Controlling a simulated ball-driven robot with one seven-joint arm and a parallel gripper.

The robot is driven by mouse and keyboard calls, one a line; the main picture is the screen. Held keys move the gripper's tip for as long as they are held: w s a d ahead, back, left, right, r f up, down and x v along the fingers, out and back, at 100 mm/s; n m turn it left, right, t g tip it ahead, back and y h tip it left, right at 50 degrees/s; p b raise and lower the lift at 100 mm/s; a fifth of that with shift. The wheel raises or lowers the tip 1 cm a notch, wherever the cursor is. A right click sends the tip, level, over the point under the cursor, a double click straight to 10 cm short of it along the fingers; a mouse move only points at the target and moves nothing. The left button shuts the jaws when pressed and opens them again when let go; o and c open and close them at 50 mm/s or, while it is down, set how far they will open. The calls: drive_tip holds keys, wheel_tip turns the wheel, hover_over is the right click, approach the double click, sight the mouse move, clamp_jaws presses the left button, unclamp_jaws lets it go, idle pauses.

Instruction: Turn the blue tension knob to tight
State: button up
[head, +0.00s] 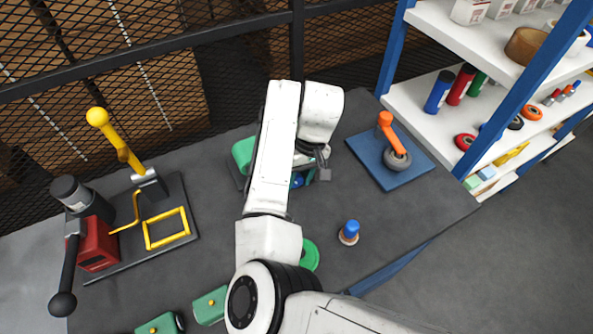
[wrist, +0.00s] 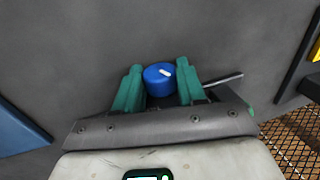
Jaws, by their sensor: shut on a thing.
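The blue tension knob (wrist: 157,83) sits between my gripper's (wrist: 158,72) two green fingers in the wrist view. The fingers are shut on its sides. A short white mark on the knob's top lies toward its right side, slightly tilted. In the head view only a small bit of blue, seemingly the knob (head: 297,182), shows beside my arm. Most of the knob and its mount are hidden there by my arm. A thin dark bar (wrist: 222,80) sticks out to the right of the fingers in the wrist view.
A base with a yellow lever (head: 122,150) and a red block (head: 97,243) stands at the left. A blue plate with an orange-handled tool (head: 391,140) is at the right. A small blue-topped piece (head: 350,229) stands on open grey table. Shelves (head: 430,95) rise behind right.

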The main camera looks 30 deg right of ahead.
idle(0.3)
drive_tip(key=o, duration=1)
drive_tip(key=shift+o, duration=0.2)
drive_tip(key=p+v, duration=0.1)
drive_tip(key=v, duration=0.9)
drive_tip(key=shift+d+r+p, duration=0.35)
drive_tip(key=shift+p, duration=0.05)
drive_tip(key=shift+c, duration=0.3)
